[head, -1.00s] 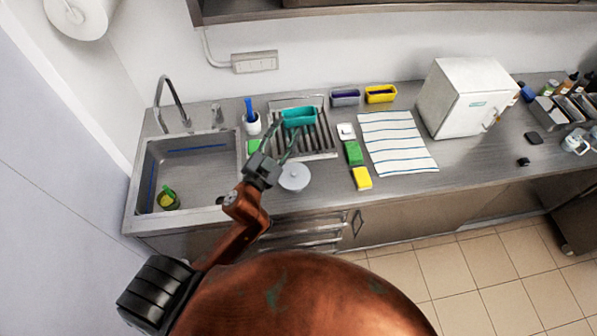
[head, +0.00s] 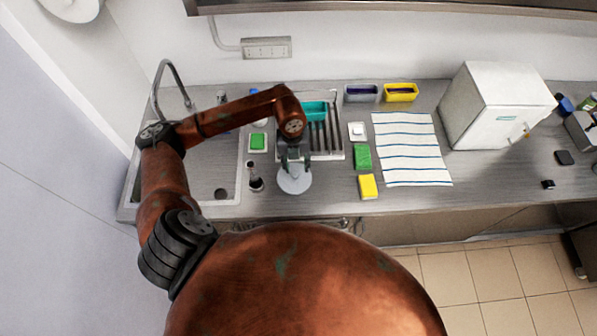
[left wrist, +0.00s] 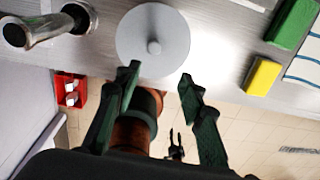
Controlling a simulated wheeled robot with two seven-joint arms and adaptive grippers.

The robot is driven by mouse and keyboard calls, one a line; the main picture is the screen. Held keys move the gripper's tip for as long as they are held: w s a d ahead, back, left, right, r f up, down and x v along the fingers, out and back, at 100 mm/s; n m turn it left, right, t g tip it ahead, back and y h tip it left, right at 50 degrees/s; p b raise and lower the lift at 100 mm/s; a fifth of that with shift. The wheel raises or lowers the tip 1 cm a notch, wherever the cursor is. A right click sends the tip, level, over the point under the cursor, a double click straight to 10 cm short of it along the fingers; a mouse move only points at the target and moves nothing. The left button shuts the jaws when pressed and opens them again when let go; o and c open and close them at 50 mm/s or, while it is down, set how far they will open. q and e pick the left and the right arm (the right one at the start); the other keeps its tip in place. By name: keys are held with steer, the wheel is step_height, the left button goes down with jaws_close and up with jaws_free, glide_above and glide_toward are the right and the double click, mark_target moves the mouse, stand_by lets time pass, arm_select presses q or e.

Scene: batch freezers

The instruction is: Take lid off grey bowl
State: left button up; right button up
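A round pale grey lid with a small knob (head: 294,180) lies near the counter's front edge in the head view. It also shows in the left wrist view as a grey disc (left wrist: 152,28); any bowl under it is hidden. My left gripper (head: 294,161) is at the lid's back side, as seen in the head view. In the left wrist view its two fingers (left wrist: 160,76) are spread, with nothing between them. The knob lies just beyond the fingertips, apart from them. A small dark two-pronged shape (left wrist: 176,146) low in that view may be my right gripper; its opening is unclear.
A drying rack with a teal container (head: 316,110) stands behind the lid. A metal dispenser (head: 255,180) stands close to its left. A green sponge (head: 362,157) and yellow sponge (head: 368,186) lie right, beside a striped towel (head: 412,150). The sink (head: 210,175) is left.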

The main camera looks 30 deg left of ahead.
mark_target(294, 174)
arm_select(q)
steer(key=shift+w+a+f+y, duration=0.1)
steer(key=shift+w+a+y, duration=0.1)
steer(key=shift+a, duration=0.2)
steer(key=shift+w+a+y, duration=0.1)
steer(key=shift+a+y, duration=0.1)
steer(key=shift+a, duration=0.2)
steer(key=shift+a+f, duration=0.15)
steer(key=shift+f, duration=0.15)
steer(key=shift+f+p, duration=0.5)
steer(key=shift+f, duration=0.35)
steer(key=shift+d+f, duration=0.2)
steer(key=shift+f, duration=0.2)
step_height(294, 174, down, 4)
steer(key=shift+w+r+p, duration=0.1)
steer(key=shift+r+p, duration=0.1)
steer(key=shift+p, duration=0.8)
steer(key=shift+f, duration=0.4)
arm_select(e)
steer(key=r, duration=0.3)
steer(key=shift+w+a, duration=0.2)
steer(key=shift+w, duration=0.1)
arm_select(q)
steer(key=shift+c, duration=0.3)
jaws_close()
